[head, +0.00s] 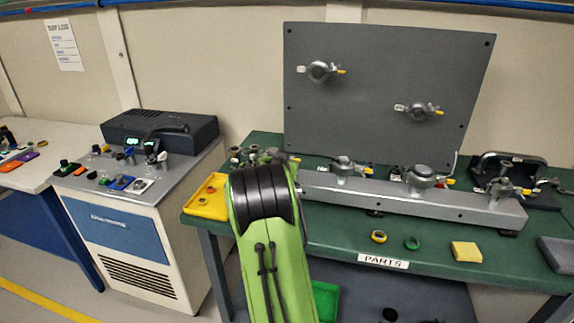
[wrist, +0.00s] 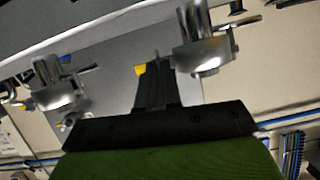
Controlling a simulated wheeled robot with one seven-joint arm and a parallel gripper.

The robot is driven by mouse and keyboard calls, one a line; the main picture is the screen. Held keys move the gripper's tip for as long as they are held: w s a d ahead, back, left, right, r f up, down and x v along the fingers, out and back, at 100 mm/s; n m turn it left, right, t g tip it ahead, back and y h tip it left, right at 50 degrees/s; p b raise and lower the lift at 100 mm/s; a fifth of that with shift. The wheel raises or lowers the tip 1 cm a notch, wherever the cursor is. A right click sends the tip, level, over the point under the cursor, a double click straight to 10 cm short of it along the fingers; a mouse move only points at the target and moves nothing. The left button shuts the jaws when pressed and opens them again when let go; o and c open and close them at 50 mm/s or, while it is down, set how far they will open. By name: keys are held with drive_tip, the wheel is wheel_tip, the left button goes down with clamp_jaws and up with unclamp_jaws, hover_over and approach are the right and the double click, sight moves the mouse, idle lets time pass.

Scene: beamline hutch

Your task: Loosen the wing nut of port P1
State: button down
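Several clamped ports stand on the grey rail (head: 440,208), including a middle one (head: 343,166) and one right of it (head: 420,178), with yellow-tipped parts at their sides. Two more, an upper left port (head: 318,71) and a right port (head: 417,109), sit on the upright panel. I cannot read which is P1. In the wrist view my gripper (wrist: 155,82) has its dark fingers beside a blurred silver clamp (wrist: 204,56); a yellow piece (wrist: 140,70) shows at the fingertips. Whether they touch or grip it is unclear. Another clamp (wrist: 55,92) is at left. My arm hides the gripper in the head view.
A white cabinet with controls (head: 130,250) stands left. The bench front is partly clear.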

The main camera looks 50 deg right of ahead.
drive_tip(key=shift+r, duration=0.1)
idle(0.3)
drive_tip(key=c, duration=1.3)
unclamp_jaws()
drive_tip(key=shift+d, duration=0.1)
